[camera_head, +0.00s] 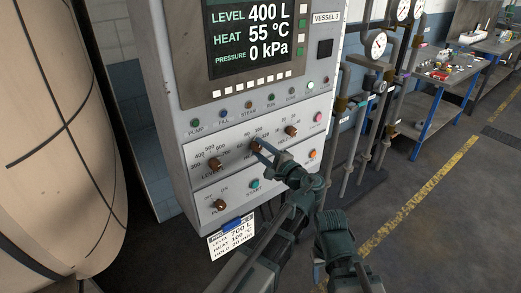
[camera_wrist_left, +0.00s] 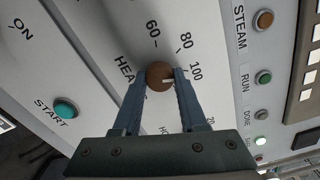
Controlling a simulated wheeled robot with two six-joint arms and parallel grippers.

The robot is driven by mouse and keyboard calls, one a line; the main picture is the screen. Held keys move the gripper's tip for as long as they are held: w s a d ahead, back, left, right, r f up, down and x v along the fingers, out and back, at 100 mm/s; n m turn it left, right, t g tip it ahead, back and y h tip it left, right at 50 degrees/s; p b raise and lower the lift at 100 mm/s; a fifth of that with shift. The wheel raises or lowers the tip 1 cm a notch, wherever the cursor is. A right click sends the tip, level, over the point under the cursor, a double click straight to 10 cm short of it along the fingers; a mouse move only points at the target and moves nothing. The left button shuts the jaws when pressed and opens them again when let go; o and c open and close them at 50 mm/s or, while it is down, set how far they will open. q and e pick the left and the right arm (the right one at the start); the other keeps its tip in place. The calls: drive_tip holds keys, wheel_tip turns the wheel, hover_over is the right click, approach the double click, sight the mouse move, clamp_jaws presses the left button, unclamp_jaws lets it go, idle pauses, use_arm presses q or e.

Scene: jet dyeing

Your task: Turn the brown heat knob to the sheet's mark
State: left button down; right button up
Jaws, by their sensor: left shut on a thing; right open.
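The brown heat knob (camera_wrist_left: 158,77) is in the middle of the left wrist view, on the white panel. Its white pointer line points right, close to the 100 mark (camera_wrist_left: 195,72). My left gripper (camera_wrist_left: 160,82) is shut on it, one blue finger on each side. In the head view the left gripper (camera_head: 258,148) reaches the panel and mostly hides the knob. The sheet (camera_head: 231,242) hangs below the panel and appears to read level 700 L, heat 100 °C, hold 20 min. My right gripper (camera_head: 340,266) is low in the head view, open and away from the panel.
The screen (camera_head: 252,35) reads 400 L, 55 °C, 0 kPa. The level knob (camera_head: 215,164) and hold knob (camera_head: 291,130) flank the heat knob. Below are another knob (camera_head: 219,204) and the green start button (camera_head: 254,184). Pipes (camera_head: 365,125) stand right of the cabinet.

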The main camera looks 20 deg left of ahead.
use_arm(q)
drive_tip(key=shift+f+m, duration=0.1)
drive_tip(key=shift+m, duration=0.4)
idle(0.3)
drive_tip(key=shift+c, duration=2.2)
unclamp_jaws()
drive_tip(key=shift+s+d, duration=0.1)
